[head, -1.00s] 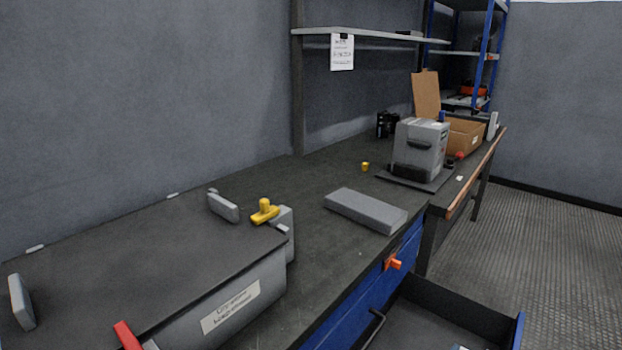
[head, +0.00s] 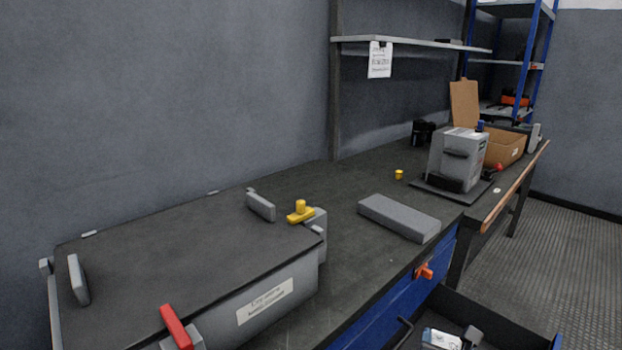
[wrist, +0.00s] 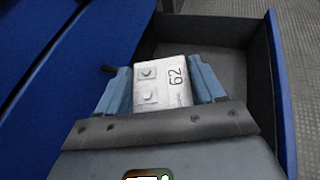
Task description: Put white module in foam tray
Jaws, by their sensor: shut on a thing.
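The white module (wrist: 163,88), marked "62" and with two studs on its face, is between the blue fingers of my gripper (wrist: 160,80) in the wrist view. The gripper is shut on it, with the open drawer behind. In the head view, a white and blue piece (head: 441,339), apparently the held module, shows at the bottom edge over the drawer, partly cut off. A flat grey slab (head: 399,217), which looks like the foam tray, lies on the bench beyond it. No hollow can be made out in its top.
The open drawer (head: 520,336) juts out from the blue bench front, with an orange latch (head: 424,271) above. A large grey case (head: 170,262) with red and yellow handles stands at left. A grey unit (head: 458,158) and cardboard box (head: 503,147) stand farther back.

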